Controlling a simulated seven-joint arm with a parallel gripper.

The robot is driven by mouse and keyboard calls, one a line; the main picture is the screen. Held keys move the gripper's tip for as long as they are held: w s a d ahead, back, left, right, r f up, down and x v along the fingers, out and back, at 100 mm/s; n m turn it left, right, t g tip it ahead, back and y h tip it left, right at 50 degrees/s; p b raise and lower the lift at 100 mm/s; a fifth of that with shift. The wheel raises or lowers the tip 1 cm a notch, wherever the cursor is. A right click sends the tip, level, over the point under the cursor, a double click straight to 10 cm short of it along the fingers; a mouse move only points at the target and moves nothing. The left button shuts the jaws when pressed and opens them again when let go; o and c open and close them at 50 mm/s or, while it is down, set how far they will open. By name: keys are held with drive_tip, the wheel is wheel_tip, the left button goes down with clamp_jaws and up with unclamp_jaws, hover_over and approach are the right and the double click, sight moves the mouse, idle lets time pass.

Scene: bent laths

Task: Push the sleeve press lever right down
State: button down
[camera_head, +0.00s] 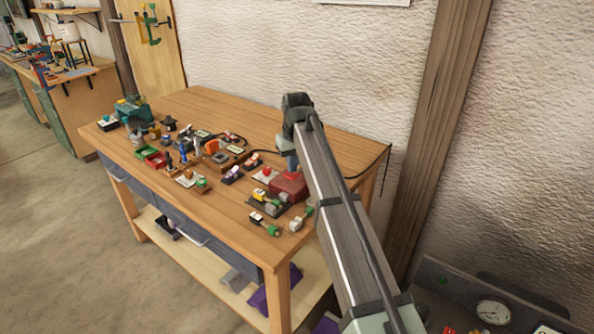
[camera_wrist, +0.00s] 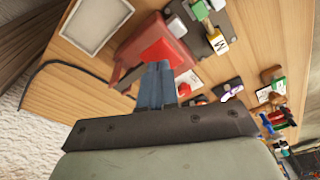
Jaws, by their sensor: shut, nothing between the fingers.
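A dark red boxy device (camera_head: 290,184), which looks like the sleeve press, stands near the right end of the wooden workbench. It also shows in the wrist view (camera_wrist: 178,55), with a brighter red part (camera_wrist: 165,51) just beyond my fingertips. I cannot tell for certain which part is the lever. My gripper (camera_head: 292,165) is above and just behind the device in the head view. In the wrist view its blue-grey fingers (camera_wrist: 156,68) are closed together, empty, and overlap the red part. Whether they touch it is unclear; the fingers hide some of the device.
On the workbench (camera_head: 230,110), small switches, plugs and blocks crowd the left and middle. A dark plate with yellow and white parts (camera_wrist: 205,28) lies close to the red device. A pale framed panel (camera_wrist: 96,22) and a black cable (camera_wrist: 70,64) are nearby. The back of the bench is clearer.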

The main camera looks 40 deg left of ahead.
drive_tip(key=shift+f, duration=1.95)
idle(0.7)
drive_tip(key=shift+r, duration=4.55)
